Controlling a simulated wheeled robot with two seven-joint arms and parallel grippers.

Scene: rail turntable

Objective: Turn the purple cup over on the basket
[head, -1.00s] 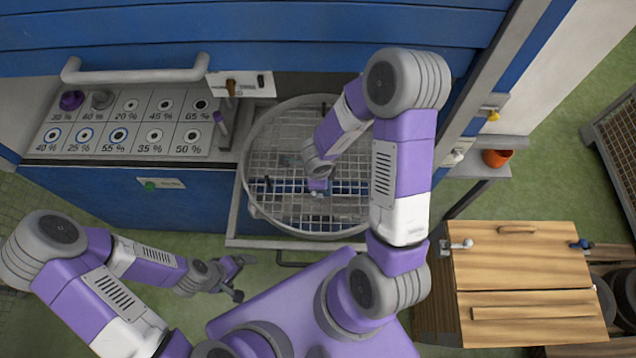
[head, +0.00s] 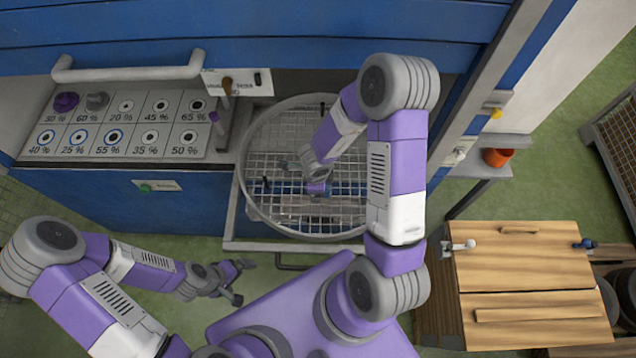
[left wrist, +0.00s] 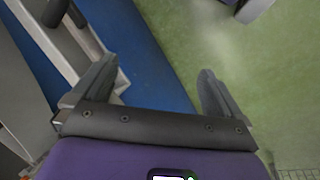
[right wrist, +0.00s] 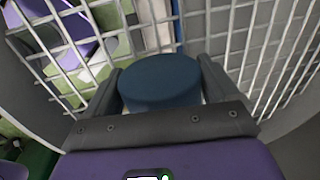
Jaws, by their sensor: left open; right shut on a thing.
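The basket (head: 275,215) is a round wire mesh basket with a grey rim, in the middle of the head view. My right gripper (head: 318,192) reaches down inside it. In the right wrist view it is shut on a dark blue round thing (right wrist: 160,85) with a flat face, with mesh close around it. I cannot tell if this is the cup; it looks blue, not purple. A small purple round piece (head: 66,101) sits on the marked panel at the left. My left gripper (head: 243,282) is open and empty, low in front of the blue cabinet.
The panel (head: 120,128) with percent labels lies left of the basket, with a grey round piece (head: 97,101) on it. A white bar handle (head: 125,72) is behind it. An orange pot (head: 497,157) stands on a shelf at right, above a wooden cabinet (head: 525,275).

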